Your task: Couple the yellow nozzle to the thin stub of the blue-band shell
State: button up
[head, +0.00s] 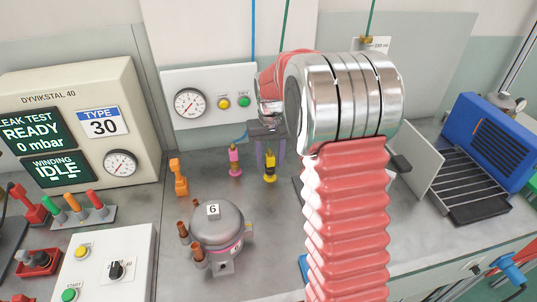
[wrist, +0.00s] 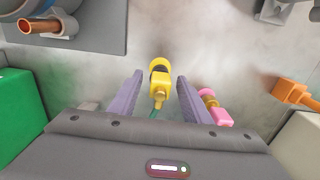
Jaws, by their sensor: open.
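The yellow nozzle (head: 269,169) stands upright on the bench; in the wrist view the same yellow nozzle (wrist: 159,88) lies between my purple fingers. My gripper (head: 270,150) is open around it, with a gap showing on both sides in the wrist view (wrist: 160,80). A grey shell (head: 217,222) marked 6 stands front left, with a pinkish band and copper stubs. A blue-band shell is not clearly visible; my red arm hides the bench's middle front. A copper stub (wrist: 42,27) with a bit of blue beside it shows at the wrist view's upper left.
A pink nozzle (head: 234,160) stands close left of the yellow one, beside my finger in the wrist view (wrist: 213,107). An orange nozzle (head: 179,179) stands farther left. A gauge panel (head: 208,100) is behind. A black rack (head: 475,187) and blue box (head: 495,140) are right.

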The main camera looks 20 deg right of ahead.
aim_at(270, 151)
jog(key=shift+c, duration=0.2)
grip_shut()
dwell(0.7)
dwell(0.5)
jog(key=shift+r, duration=0.45)
dwell(0.3)
jog(key=shift+r, duration=1.85)
